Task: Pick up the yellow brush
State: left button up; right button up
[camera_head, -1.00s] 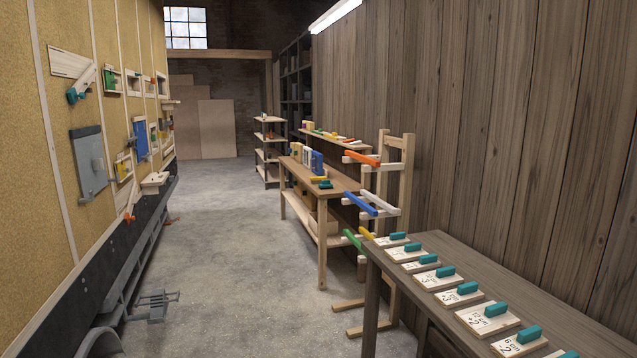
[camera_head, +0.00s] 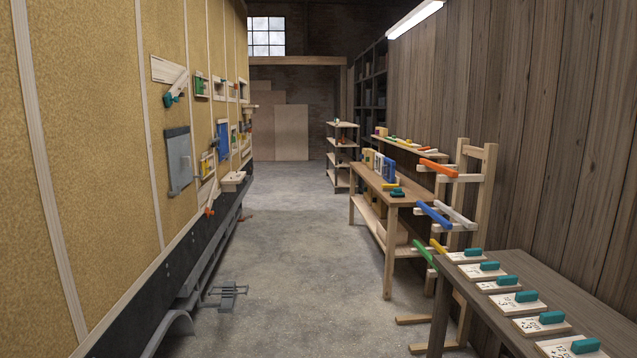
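I cannot make out a yellow brush for certain. A small yellow object (camera_head: 390,186) lies near the front end of the middle wooden table (camera_head: 404,201), beside a teal object (camera_head: 397,192). It is too small to tell what it is. A yellow bar (camera_head: 437,246) sticks out low on the wooden rack at the right. Neither of my grippers is in view.
A near table (camera_head: 560,290) with several teal-handled blocks stands at the right, by the wooden rack (camera_head: 484,190). A cork board wall (camera_head: 100,150) with mounted fixtures runs along the left. A pedal-like metal piece (camera_head: 228,296) juts onto the floor. The concrete aisle (camera_head: 300,260) between is clear.

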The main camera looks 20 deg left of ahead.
aim_at(385, 187)
jog(key=i+j+u, duration=0.4)
jog(key=i, duration=0.25)
jog(key=i+u, duration=0.35)
jog(key=i, duration=0.3)
jog(key=i+u, duration=0.1)
jog(key=i, duration=2.35)
jog(key=i+z, duration=0.1)
jog(key=i, duration=0.5)
jog(key=i+j+z, duration=0.15)
jog(key=i, duration=0.45)
jog(key=i+j+z, duration=0.1)
jog(key=i, duration=0.5)
